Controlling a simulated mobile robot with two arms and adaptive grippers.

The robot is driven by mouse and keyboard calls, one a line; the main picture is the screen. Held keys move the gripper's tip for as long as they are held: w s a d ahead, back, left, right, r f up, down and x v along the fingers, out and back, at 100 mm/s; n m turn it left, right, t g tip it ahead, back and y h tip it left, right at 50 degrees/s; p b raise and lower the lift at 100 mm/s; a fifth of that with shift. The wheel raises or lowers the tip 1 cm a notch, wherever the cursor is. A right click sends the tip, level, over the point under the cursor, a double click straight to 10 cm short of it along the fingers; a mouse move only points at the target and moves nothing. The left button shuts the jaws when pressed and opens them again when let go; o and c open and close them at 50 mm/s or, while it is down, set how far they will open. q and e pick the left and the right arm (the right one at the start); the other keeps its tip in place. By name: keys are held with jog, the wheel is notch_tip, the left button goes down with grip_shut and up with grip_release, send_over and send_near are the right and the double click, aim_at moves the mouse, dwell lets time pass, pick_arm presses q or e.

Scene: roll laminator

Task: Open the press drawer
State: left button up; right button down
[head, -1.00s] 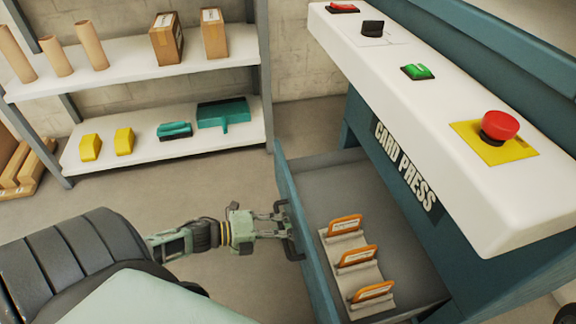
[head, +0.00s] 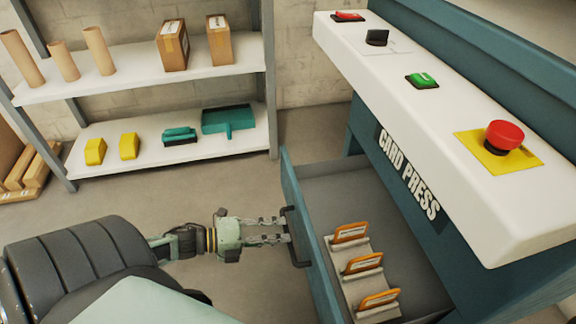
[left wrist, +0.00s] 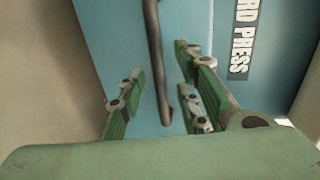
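The press drawer (head: 312,262) is pulled out from the teal card press (head: 375,165), and its grey inside shows. Its dark bar handle (head: 296,238) is on the front panel, which faces left. My left gripper (head: 280,231) is at the handle with its two fingers spread apart. In the left wrist view the handle (left wrist: 154,65) shows between the open green fingers (left wrist: 160,95), with gaps on both sides. I cannot tell whether the fingertips still reach past the bar. My right gripper is not in view.
A grey holder (head: 375,313) with three orange-framed cards (head: 362,263) sits in the drawer. The press top has a red emergency button (head: 504,135) and a green switch (head: 422,80). A white shelf (head: 110,152) stands at the back left.

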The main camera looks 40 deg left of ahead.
pick_arm(q)
jog(key=v, duration=0.7)
jog(key=shift+s+a, duration=0.25)
jog(key=shift+s, duration=0.05)
jog(key=shift+r, duration=0.15)
